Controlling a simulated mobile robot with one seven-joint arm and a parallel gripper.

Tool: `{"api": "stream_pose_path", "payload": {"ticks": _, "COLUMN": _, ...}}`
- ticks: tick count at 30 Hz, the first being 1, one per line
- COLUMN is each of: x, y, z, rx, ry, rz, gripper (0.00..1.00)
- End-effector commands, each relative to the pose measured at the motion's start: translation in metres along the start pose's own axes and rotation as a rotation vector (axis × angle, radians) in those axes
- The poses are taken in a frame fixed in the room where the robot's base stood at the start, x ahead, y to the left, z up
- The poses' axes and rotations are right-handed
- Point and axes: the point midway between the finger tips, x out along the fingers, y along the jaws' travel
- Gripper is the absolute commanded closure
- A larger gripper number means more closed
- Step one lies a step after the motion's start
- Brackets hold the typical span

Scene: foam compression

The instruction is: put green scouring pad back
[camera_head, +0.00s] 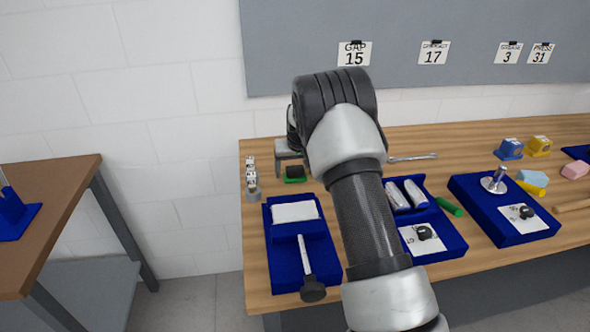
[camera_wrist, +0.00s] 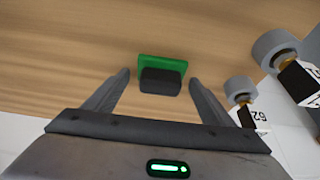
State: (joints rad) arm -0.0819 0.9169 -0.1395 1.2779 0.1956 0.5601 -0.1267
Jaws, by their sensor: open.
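The green scouring pad (camera_wrist: 147,60) lies on the wooden table, with a black block (camera_wrist: 160,82) at its near side in the wrist view. In the head view the pad (camera_head: 288,180) is a small green patch under a dark block (camera_head: 296,171), near the table's left back. My gripper (camera_wrist: 158,78) is open, its fingers to either side of the block and pad and apart from them. In the head view my gripper (camera_head: 284,162) is partly seen beside my arm, near the pad. I cannot tell its height above the table.
Metal weights (camera_head: 252,180) with number tags stand left of the pad; two (camera_wrist: 275,48) show right of my gripper in the wrist view. A blue tray (camera_head: 285,262) with a white pad and a black-ended tool lies in front. More blue trays (camera_head: 448,240) lie right.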

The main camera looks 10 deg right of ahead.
Motion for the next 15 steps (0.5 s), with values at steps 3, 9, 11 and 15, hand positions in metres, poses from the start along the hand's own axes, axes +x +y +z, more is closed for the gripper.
{"api": "stream_pose_path", "payload": {"ticks": 3, "x": -0.007, "y": 0.000, "z": -0.002, "rx": 0.000, "ry": 0.001, "rz": 0.000, "gripper": 0.23}}
{"api": "stream_pose_path", "payload": {"ticks": 9, "x": -0.043, "y": 0.000, "z": -0.003, "rx": 0.000, "ry": 0.004, "rz": 0.000, "gripper": 0.23}}
{"api": "stream_pose_path", "payload": {"ticks": 11, "x": -0.057, "y": 0.000, "z": -0.003, "rx": 0.001, "ry": 0.005, "rz": 0.000, "gripper": 0.23}}
{"api": "stream_pose_path", "payload": {"ticks": 15, "x": -0.086, "y": 0.000, "z": -0.003, "rx": 0.000, "ry": 0.004, "rz": 0.000, "gripper": 0.23}}
